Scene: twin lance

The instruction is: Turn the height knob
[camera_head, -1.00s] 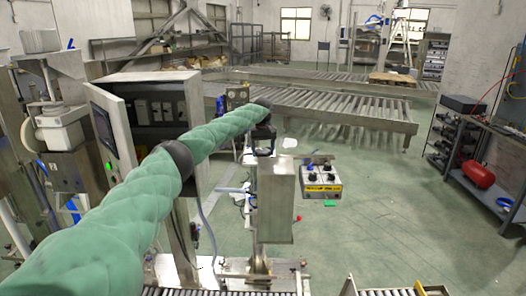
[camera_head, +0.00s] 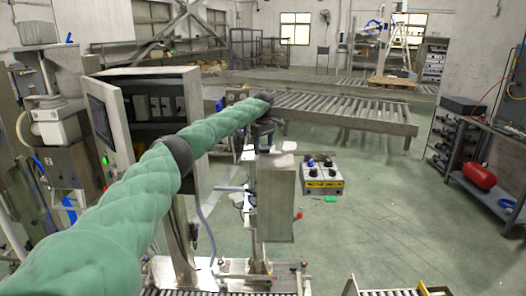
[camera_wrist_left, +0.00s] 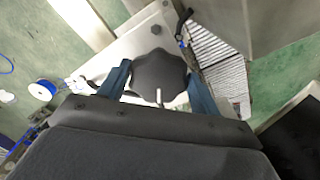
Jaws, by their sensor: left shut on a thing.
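The height knob (camera_wrist_left: 160,76) is a dark grey, lobed knob in the left wrist view. It sits on top of a pale metal housing. My left gripper (camera_wrist_left: 158,90) has one blue finger on each side of it and is shut on it. In the head view my green-sleeved left arm reaches in from the left, and the left gripper (camera_head: 262,132) is small and dark above the grey metal column (camera_head: 276,200). The knob cannot be made out clearly there. My right gripper is not in view.
A control box (camera_head: 322,178) with knobs and yellow labels stands right of the column. An open electrical cabinet (camera_head: 150,110) is left of it, behind my arm. Roller conveyors (camera_head: 335,108) lie behind. A shelf with a red tank (camera_head: 479,175) stands at the right.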

